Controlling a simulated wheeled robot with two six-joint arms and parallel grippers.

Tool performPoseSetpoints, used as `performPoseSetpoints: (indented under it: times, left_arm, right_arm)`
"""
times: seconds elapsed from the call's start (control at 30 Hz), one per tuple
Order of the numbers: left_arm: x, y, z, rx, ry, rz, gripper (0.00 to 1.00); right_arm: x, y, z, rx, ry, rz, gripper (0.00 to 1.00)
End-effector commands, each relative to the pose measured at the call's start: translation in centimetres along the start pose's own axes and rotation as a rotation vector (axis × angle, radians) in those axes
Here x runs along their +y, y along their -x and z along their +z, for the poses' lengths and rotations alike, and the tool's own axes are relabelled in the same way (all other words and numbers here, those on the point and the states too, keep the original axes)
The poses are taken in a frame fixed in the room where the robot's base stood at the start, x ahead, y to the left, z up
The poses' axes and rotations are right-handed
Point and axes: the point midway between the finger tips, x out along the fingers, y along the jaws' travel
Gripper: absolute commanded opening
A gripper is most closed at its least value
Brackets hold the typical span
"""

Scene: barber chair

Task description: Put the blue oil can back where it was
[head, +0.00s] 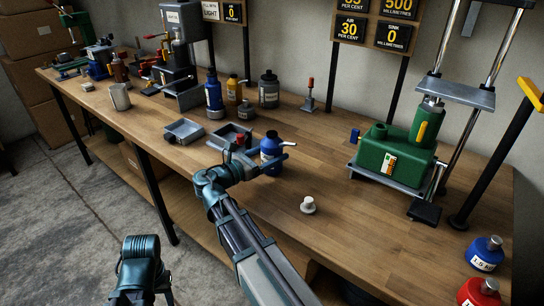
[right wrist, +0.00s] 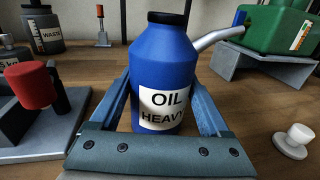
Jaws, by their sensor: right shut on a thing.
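The blue oil can (head: 272,149), labelled "OIL HEAVY", has a dark cap and a pale spout pointing right. It stands upright between the fingers of my right gripper (head: 262,166) over the middle of the bench. In the right wrist view the can (right wrist: 163,65) sits between the two blue fingers of the gripper (right wrist: 165,115), label towards the camera. Its base is hidden, so I cannot tell whether it touches the bench. Part of my left arm (head: 140,265) shows at the bottom left; its jaw state is unclear.
Grey trays (head: 184,131) lie left of the can, one with a red-topped item (head: 240,139). A small white knob (head: 308,205) stands in front right. A green machine (head: 394,152) is farther right. Bottles, including another blue one (head: 214,98), stand behind. Bench wood between can and machine is clear.

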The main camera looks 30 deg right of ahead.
Motion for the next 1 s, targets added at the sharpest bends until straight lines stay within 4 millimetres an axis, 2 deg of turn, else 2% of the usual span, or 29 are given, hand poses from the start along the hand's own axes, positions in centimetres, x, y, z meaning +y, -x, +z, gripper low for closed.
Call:
performPoseSetpoints:
  times: [0.17,0.2,0.3,0.63,0.77,1.0]
  left_arm:
    - [0.0,-0.3,0.0,0.0,0.0,0.0,0.5]
    - [0.0,-0.4,0.0,0.0,0.0,0.0,0.5]
    - [0.0,-0.2,0.0,0.0,0.0,0.0,0.5]
    - [0.0,0.3,0.0,0.0,0.0,0.0,0.5]
    - [0.0,0.1,0.0,0.0,0.0,0.0,0.5]
    - [0.0,0.0,0.0,0.0,0.0,0.0,0.5]
  right_arm:
    - [0.0,0.0,-0.3,-0.001,0.0,0.0,0.0]
    - [0.0,0.0,-0.4,0.0,0.0,0.0,0.82]
    - [0.0,0.0,-0.2,0.0,0.0,0.0,1.0]
    - [0.0,0.0,0.3,0.0,0.0,0.0,1.0]
    - [0.1,2.0,0.1,0.0,0.0,0.004,1.0]
    - [0.1,7.1,0.0,0.0,0.0,0.004,1.0]
